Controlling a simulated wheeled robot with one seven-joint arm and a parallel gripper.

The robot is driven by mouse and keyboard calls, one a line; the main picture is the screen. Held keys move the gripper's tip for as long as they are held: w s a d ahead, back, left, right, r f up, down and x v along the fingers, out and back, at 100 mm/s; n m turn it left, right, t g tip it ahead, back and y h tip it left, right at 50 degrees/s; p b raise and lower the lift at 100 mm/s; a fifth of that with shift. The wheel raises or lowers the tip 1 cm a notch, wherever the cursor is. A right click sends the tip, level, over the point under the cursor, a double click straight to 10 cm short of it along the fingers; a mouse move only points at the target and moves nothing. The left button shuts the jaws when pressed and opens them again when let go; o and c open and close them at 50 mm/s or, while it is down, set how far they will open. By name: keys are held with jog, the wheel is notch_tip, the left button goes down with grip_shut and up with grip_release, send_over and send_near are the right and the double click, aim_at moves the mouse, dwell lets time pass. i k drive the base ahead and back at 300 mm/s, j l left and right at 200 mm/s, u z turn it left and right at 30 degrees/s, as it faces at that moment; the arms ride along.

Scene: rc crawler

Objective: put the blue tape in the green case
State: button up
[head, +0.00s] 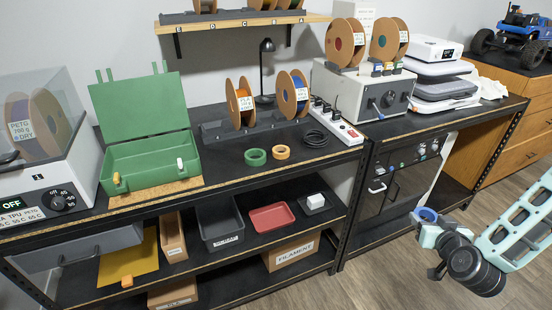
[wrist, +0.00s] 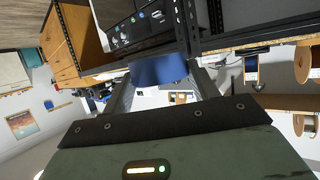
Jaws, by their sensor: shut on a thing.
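The blue tape (head: 427,214) is held at the end of my arm, at the right of the head view, in front of the workbench. In the wrist view the blue tape (wrist: 158,70) sits between the two fingers. My gripper (head: 418,219) is shut on it, well away from the case. The green case (head: 150,157) stands open on the bench at the left, its lid upright at the back. The visible part of its tray looks empty.
A green tape roll (head: 255,157) and an orange tape roll (head: 281,152) lie on the bench right of the case. Filament spools (head: 240,103) stand behind them. A power strip (head: 338,126) and a grey machine (head: 360,92) stand farther right. Bins (head: 221,222) fill the lower shelf.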

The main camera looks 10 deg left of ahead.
aim_at(153, 164)
jog(key=u, duration=1.3)
jog(key=k+j, duration=0.05)
jog(key=k, duration=0.05)
